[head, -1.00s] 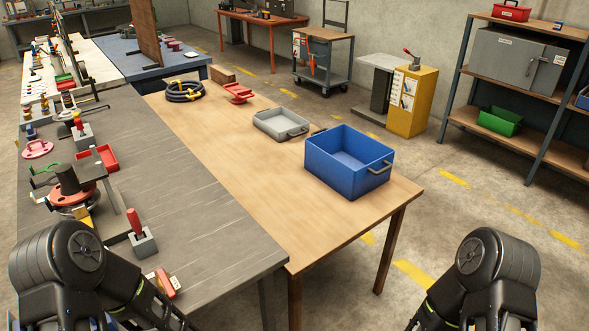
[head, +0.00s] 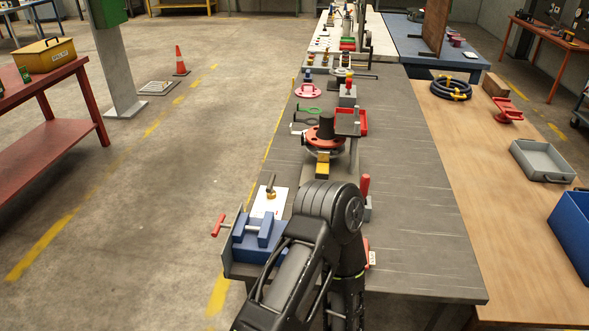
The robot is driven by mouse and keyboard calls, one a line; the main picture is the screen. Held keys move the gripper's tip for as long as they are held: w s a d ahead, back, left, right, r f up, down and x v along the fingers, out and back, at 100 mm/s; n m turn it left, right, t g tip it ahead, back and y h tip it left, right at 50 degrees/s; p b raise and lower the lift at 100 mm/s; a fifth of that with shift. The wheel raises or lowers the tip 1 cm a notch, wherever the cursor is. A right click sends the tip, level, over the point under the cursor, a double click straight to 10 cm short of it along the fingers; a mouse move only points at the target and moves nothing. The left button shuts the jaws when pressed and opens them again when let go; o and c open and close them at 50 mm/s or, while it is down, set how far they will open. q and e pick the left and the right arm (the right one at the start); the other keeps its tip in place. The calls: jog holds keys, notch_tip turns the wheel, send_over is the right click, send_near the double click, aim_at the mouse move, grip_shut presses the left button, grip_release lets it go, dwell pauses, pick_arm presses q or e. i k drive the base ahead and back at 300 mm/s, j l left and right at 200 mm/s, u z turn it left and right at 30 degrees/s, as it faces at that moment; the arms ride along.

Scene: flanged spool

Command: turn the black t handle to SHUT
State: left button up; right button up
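I cannot make out a black T handle for certain. A small fitting with a dark upright lever and a brass-coloured base (head: 270,190) stands on a white plate near the grey bench's left edge; it is too small to tell its shape or any SHUT mark. A flanged spool (head: 324,138) with a red flange and a dark cylinder on top sits on the bench farther back. My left arm rises in front of the near part of the bench and hides some of it. Neither of my grippers shows.
A blue vise (head: 257,238) with a red-ended bar sits at the bench's near left corner. A red-handled lever on a grey block (head: 366,190) stands right of my arm. The grey bench top (head: 425,215) is clear on its right. Open floor (head: 170,240) lies left of the bench.

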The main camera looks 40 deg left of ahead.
aim_at(270, 189)
jog(key=u, duration=1.7)
jog(key=j+z, duration=0.1)
jog(key=z, duration=0.8)
jog(key=j+z, duration=0.4)
jog(key=k+j+z, duration=0.15)
jog(key=j+z, duration=0.25)
jog(key=k+j+z, duration=0.2)
jog(key=j+z, duration=0.15)
jog(key=j, duration=0.2)
jog(key=k+j, duration=0.2)
jog(key=j, duration=0.15)
jog(key=k+j+z, duration=0.1)
jog(key=j, duration=0.25)
jog(key=k+j, duration=0.3)
